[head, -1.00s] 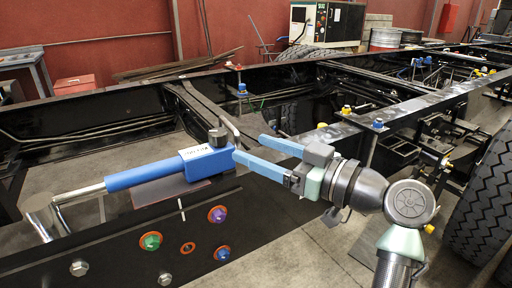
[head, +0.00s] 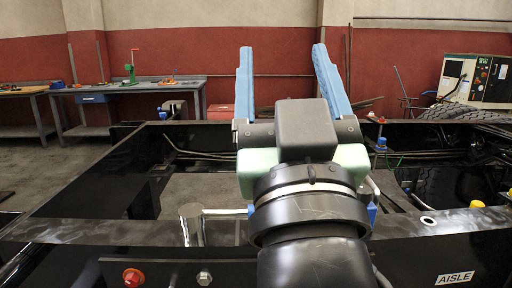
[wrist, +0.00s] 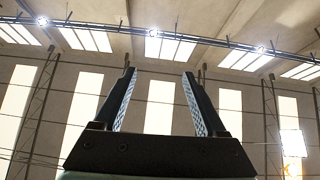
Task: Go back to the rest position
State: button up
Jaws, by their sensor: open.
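My gripper (head: 284,62) is raised in the middle of the head view, its two blue fingers spread wide and pointing up. Nothing is between them. In the wrist view the open fingers (wrist: 160,78) stand against only the ceiling and the tall windows. Behind my wrist, a tool with a metal head (head: 190,222) and a silver shaft (head: 224,212) lies at the black chassis frame (head: 95,228). Small blue parts show on both sides of my wrist. My arm hides most of the tool's body, and the gripper is clear of it.
Workbenches (head: 130,90) stand at the back left by the red and cream wall. A machine (head: 474,80) and a tyre (head: 462,111) are at the back right. A yellow cap (head: 477,204) and an AISLE label (head: 455,279) are on the frame at right.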

jog(key=s+a+r+t, duration=0.2)
jog(key=s+a+r, duration=0.1)
jog(key=s+r, duration=0.15)
notch_tip(320, 180, up, 24)
jog(key=s+m+p, duration=0.1)
jog(key=p, duration=2.3)
jog(key=shift+s+t+h, duration=0.3)
jog(key=shift+s+h, duration=0.1)
